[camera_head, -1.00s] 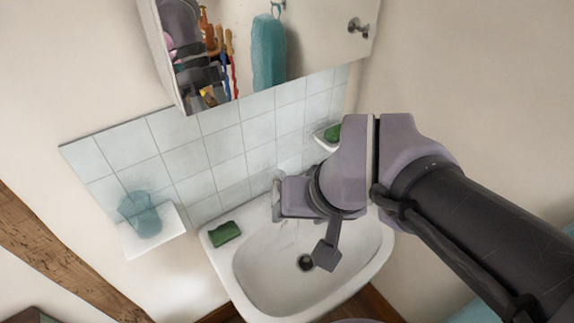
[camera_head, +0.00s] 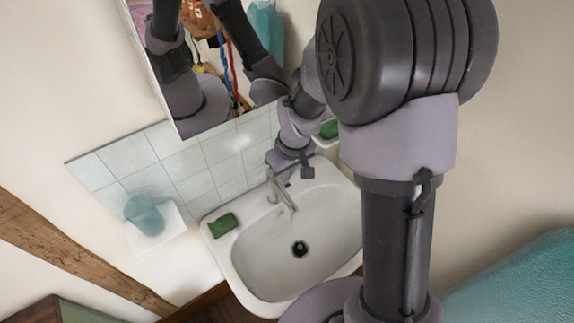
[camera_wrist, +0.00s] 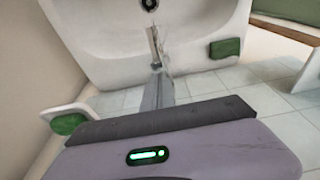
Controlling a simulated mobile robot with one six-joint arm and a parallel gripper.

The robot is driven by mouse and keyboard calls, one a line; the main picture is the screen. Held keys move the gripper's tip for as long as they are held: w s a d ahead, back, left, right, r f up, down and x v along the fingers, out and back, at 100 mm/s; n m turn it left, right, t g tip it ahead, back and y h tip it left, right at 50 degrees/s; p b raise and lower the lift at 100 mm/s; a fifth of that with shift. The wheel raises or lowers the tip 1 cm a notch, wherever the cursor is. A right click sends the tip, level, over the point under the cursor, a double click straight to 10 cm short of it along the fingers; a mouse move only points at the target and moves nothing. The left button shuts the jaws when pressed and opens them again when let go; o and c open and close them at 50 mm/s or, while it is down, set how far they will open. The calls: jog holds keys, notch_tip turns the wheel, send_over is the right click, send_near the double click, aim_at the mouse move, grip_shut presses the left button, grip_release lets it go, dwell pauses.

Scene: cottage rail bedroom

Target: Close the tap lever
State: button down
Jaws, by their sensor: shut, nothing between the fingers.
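The grey metal tap (camera_head: 284,194) stands at the back rim of the white washbasin (camera_head: 235,262), its spout pointing over the bowl. It also shows in the wrist view (camera_wrist: 156,50), just beyond my gripper's edge. I cannot clearly tell the lever from the tap body, and the tap's top is partly hidden by my gripper. My gripper (camera_head: 279,163) is just above and behind the tap, against the tiled wall side. It is shut and empty. Whether it touches the tap I cannot tell. In the wrist view its purple housing fills the bottom.
A mirrored cabinet (camera_head: 205,118) hangs above the basin, close to my arm. Green soap (camera_head: 223,225) lies on the basin's left rim. A teal cup (camera_head: 144,214) stands on a left shelf. Another green soap (camera_head: 329,129) sits on a small right holder. The bowl is clear.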

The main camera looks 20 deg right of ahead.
jog(key=shift+w+f, duration=0.1)
jog(key=shift+f, duration=0.3)
